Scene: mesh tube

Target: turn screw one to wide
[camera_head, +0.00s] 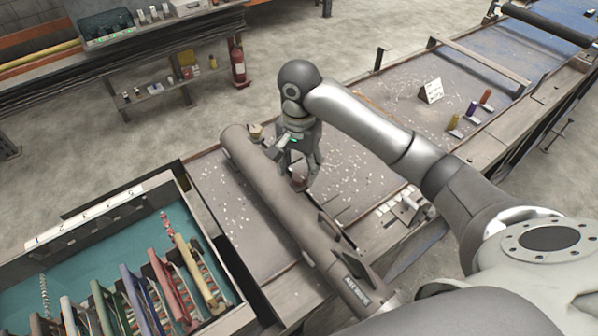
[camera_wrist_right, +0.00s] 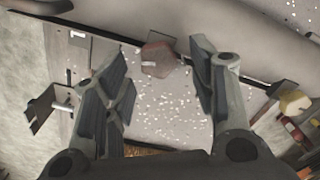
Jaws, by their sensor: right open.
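A long grey-brown tube (camera_head: 275,195) lies across the bench and runs along the top of the right wrist view (camera_wrist_right: 220,20). My right gripper (camera_head: 302,183) points down over the bench beside the tube. In the right wrist view its fingers are spread, with a reddish-brown hexagonal knob (camera_wrist_right: 157,62) showing between and beyond them, near the tube. The knob has a small white mark. I cannot tell whether it is screw one, and I see no finger clearly touching it. My left gripper is not in view.
A speckled bench top (camera_head: 345,160) lies around the gripper. A metal bracket (camera_wrist_right: 45,110) stands at left in the wrist view, and a pale knob (camera_wrist_right: 293,102) at right. A teal-lined tray (camera_head: 105,260) with coloured handles sits at lower left. A white sign (camera_head: 430,91) stands farther back.

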